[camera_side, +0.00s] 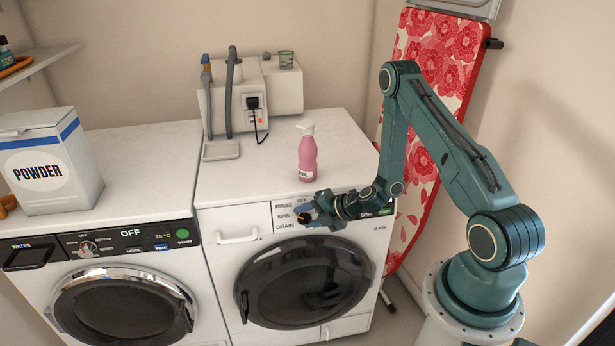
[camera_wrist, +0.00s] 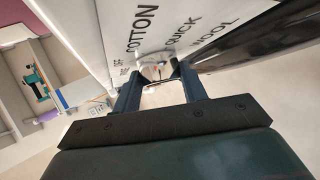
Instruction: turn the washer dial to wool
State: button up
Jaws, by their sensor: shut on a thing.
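The washer (camera_side: 225,262) is the white machine on the right, with a round dark door below its panel. Its panel reads RINSE, SPIN and DRAIN left of my gripper (camera_side: 305,215), which reaches in from the right. The wrist view shows the labels COTTON, QUICK and WOOL (camera_wrist: 214,36) beside my gripper (camera_wrist: 159,72). My gripper is shut on the washer dial, and a small shiny part of the dial (camera_wrist: 158,71) shows between the fingertips. The fingers hide most of the dial. I cannot tell which label its pointer faces.
A second machine (camera_side: 205,295) with its own dial (camera_side: 90,247) and an OFF display stands at left. A pink bottle (camera_side: 307,155) stands on the washer top. A powder box (camera_side: 55,165) stands at left. A floral ironing board (camera_side: 440,50) leans behind my arm.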

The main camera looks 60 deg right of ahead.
aim_at(307, 217)
jog(key=o, duration=1)
jog(key=shift+r, duration=0.15)
jog(key=shift+w+a+r, duration=0.1)
jog(key=shift+w+r, duration=0.05)
jog(key=shift+r, duration=9.7)
